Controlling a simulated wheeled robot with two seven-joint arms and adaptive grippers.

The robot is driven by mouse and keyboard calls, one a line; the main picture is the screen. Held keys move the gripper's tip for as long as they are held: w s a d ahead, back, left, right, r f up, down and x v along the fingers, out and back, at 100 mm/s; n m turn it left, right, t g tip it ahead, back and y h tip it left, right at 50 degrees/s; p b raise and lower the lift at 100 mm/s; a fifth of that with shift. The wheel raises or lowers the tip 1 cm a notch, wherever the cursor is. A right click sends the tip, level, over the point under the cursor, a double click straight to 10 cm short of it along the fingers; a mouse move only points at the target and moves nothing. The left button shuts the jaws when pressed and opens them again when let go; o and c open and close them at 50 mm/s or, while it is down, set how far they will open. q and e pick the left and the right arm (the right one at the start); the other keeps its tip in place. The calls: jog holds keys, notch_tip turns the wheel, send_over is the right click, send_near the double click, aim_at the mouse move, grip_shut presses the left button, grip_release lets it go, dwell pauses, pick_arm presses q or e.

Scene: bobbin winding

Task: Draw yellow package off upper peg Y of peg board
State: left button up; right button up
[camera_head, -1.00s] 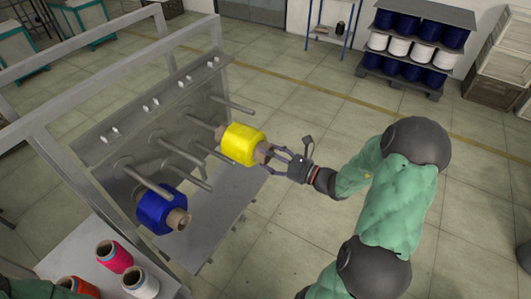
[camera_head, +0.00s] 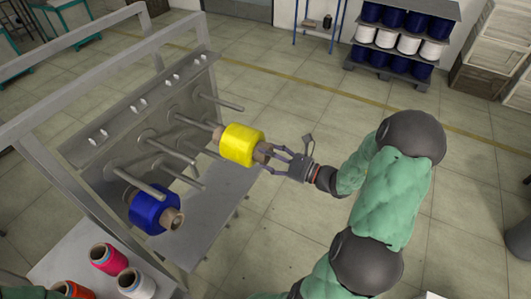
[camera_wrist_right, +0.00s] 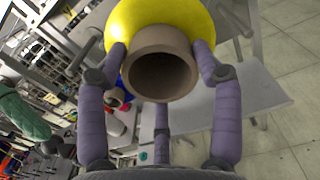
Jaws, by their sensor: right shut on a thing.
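The yellow package (camera_head: 242,145) is a thick yarn roll on a brown core tube, out in front of the grey peg board (camera_head: 98,150). A peg (camera_head: 192,121) runs from the board toward its far core end; I cannot tell how much peg is inside. My right gripper (camera_head: 270,155) is shut on the near end of the core. In the right wrist view the open brown core (camera_wrist_right: 160,75) sits between my fingers, with the yellow yarn (camera_wrist_right: 160,16) behind it. The peg is hidden there. My left gripper is out of view.
A blue package (camera_head: 153,212) sits on a lower peg at the left. Several bare pegs stick out of the board. Small red, pink and white cones (camera_head: 108,259) stand at the lower left. Open floor (camera_head: 300,225) lies right of the frame.

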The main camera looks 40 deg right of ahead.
jog(key=shift+v, duration=2.25)
